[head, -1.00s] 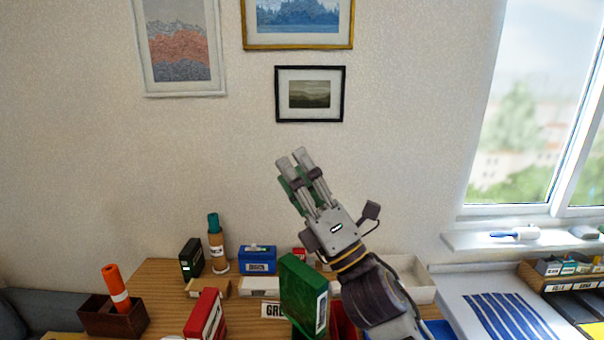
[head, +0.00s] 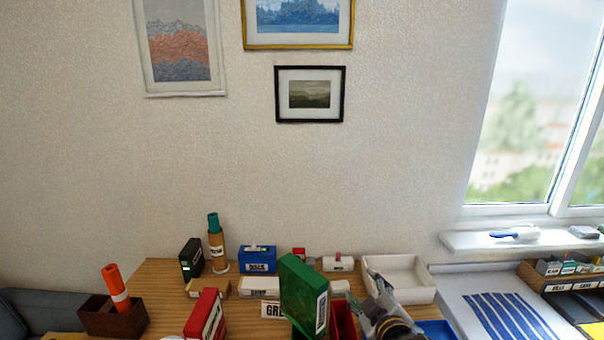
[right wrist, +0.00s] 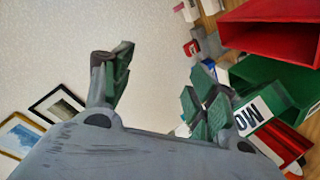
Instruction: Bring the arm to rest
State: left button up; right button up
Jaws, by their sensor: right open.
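My right gripper (head: 377,296) is low at the lower right of the head view, over the right part of the wooden table (head: 165,290). In the right wrist view its two fingers (right wrist: 160,90) stand wide apart with nothing between them. A green box (head: 303,295) with a white label stands just left of it in the head view. A red box (head: 343,318) is partly hidden between them. My left gripper shows in neither view.
A white tray (head: 412,279) lies behind my right gripper, and a blue item (head: 437,328) is to its right. A red box (head: 205,315), a brown holder with an orange roll (head: 117,290), and a dark box (head: 191,257) are further left.

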jog(key=s+d+f+m+g, duration=0.2)
jog(key=s+f+m+g, duration=0.15)
jog(key=s+f, duration=0.35)
jog(key=s+d+f+m+g+h, duration=0.1)
jog(key=s+d+f+m+g, duration=0.2)
jog(key=s+f, duration=0.45)
jog(key=s+d+f+m+g, duration=0.2)
jog(key=s+f+g, duration=0.3)
jog(key=s+f, duration=0.2)
notch_tip(320, 180, down, 33)
jog(key=s, duration=0.2)
jog(key=s+d+f+g, duration=0.1)
jog(key=s+d+f, duration=0.1)
jog(key=s+f, duration=0.8)
jog(key=s+d+f+g, duration=0.1)
jog(key=s+d+f, duration=0.1)
jog(key=s+f, duration=0.8)
jog(key=s+n, duration=0.1)
jog(key=s, duration=0.1)
jog(key=shift+s, duration=0.4)
jog(key=shift+o, duration=0.5)
jog(key=shift+r, duration=0.1)
